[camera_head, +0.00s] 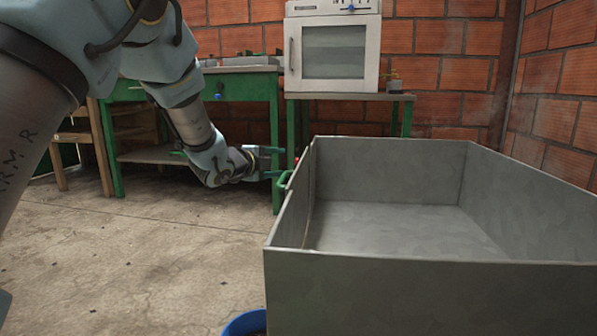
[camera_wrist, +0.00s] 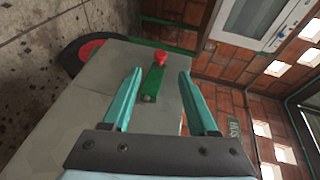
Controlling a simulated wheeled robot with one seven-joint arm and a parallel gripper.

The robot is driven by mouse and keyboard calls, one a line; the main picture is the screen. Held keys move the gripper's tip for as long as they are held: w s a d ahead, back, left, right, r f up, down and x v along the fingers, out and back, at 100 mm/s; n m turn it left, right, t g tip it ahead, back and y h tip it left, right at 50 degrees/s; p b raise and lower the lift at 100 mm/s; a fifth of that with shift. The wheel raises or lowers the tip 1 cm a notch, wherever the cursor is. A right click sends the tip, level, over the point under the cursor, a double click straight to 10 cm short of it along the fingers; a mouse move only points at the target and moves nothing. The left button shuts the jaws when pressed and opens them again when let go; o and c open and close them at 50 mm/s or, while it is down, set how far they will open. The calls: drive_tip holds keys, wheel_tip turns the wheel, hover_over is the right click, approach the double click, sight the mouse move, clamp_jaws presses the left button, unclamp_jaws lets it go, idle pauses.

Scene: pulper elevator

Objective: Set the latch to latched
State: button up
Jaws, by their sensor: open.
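The latch is a green bar (camera_wrist: 153,84) with a red knob (camera_wrist: 161,58) at its far end. It is on the outer side of a large grey metal bin (camera_wrist: 90,97). In the head view the red knob (camera_head: 297,158) shows only as a small spot by the bin's far left corner. My gripper (camera_wrist: 160,72) is open, with one teal finger on each side of the latch in the wrist view. No contact shows, and the gap in depth is hard to judge. In the head view my gripper (camera_head: 272,162) is just left of the bin's wall (camera_head: 290,195).
The open, empty bin fills the right side. A green table (camera_head: 245,84) and a white oven (camera_head: 333,48) stand against the brick wall behind. A blue tub (camera_head: 246,323) is on the floor at the bin's near left. The floor on the left is clear.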

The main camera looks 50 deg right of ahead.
sight(297, 161)
drive_tip(key=b+x, duration=0.3)
drive_tip(key=x, duration=0.6)
drive_tip(key=shift+d+f, duration=0.1)
drive_tip(key=shift+f, duration=0.05)
drive_tip(key=shift+w+d, duration=0.2)
drive_tip(key=shift+d, duration=0.45)
clamp_jaws()
idle(0.7)
